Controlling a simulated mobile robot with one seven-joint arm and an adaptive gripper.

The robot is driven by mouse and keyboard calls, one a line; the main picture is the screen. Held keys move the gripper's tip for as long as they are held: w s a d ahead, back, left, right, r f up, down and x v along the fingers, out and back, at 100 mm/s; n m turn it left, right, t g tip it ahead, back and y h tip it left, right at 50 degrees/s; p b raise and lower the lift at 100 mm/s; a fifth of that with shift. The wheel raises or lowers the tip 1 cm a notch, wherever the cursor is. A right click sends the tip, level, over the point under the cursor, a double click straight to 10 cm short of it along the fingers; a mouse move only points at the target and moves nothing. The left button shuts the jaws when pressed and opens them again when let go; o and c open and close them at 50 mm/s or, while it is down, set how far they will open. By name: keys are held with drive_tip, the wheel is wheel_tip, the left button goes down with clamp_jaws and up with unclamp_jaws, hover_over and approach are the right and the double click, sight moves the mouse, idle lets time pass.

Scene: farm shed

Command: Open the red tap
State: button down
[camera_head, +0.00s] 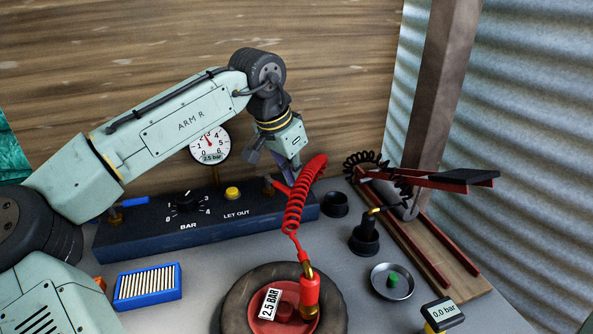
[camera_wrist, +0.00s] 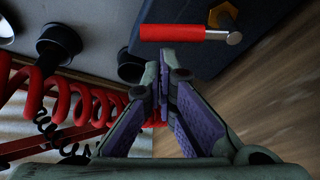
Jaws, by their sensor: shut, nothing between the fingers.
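The red tap's lever (camera_wrist: 172,33) lies level across the top of the wrist view, with a metal end at its right and a brass fitting (camera_wrist: 224,16) above. In the head view the red lever (camera_head: 281,187) shows partly at the right end of the dark control box (camera_head: 165,237), next to the red coiled hose. My gripper (camera_head: 292,166) is just above it, pointing down. In the wrist view my gripper (camera_wrist: 163,75) is shut with nothing between its fingers. Its tips are close to the lever; I cannot tell whether they touch it.
The red coiled hose (camera_head: 297,205) hangs close to my gripper and runs to a wheel (camera_head: 238,295) tagged 2.5 BAR. A gauge (camera_head: 210,144), a blue lever (camera_head: 104,212), black cups (camera_head: 335,204) and a red-framed pump (camera_head: 440,182) stand around. The wooden wall is behind.

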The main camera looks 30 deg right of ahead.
drive_tip(key=shift+s+a+r+m+p, duration=0.25)
drive_tip(key=shift+m+p, duration=0.35)
drive_tip(key=shift+p, duration=0.45)
drive_tip(key=shift+s+a+m+g+p, duration=0.15)
drive_tip(key=shift+a+m+g+p, duration=0.2)
drive_tip(key=shift+m+p, duration=0.4)
drive_tip(key=shift+a+p, duration=0.2)
drive_tip(key=shift+p, duration=0.35)
drive_tip(key=shift+s+a+f+m, duration=0.15)
drive_tip(key=shift+a+f+m, duration=0.1)
drive_tip(key=shift+a, duration=0.2)
drive_tip(key=shift+p, duration=0.3)
drive_tip(key=d, duration=0.1)
drive_tip(key=d+r+p, duration=0.1)
drive_tip(key=d+r, duration=0.1)
drive_tip(key=shift+s+d+p, duration=0.15)
drive_tip(key=shift+d+p, duration=0.2)
drive_tip(key=shift+p, duration=0.05)
drive_tip(key=b+v, duration=0.1)
drive_tip(key=v, duration=0.7)
drive_tip(key=shift+a+r, duration=0.3)
drive_tip(key=shift+r, duration=0.05)
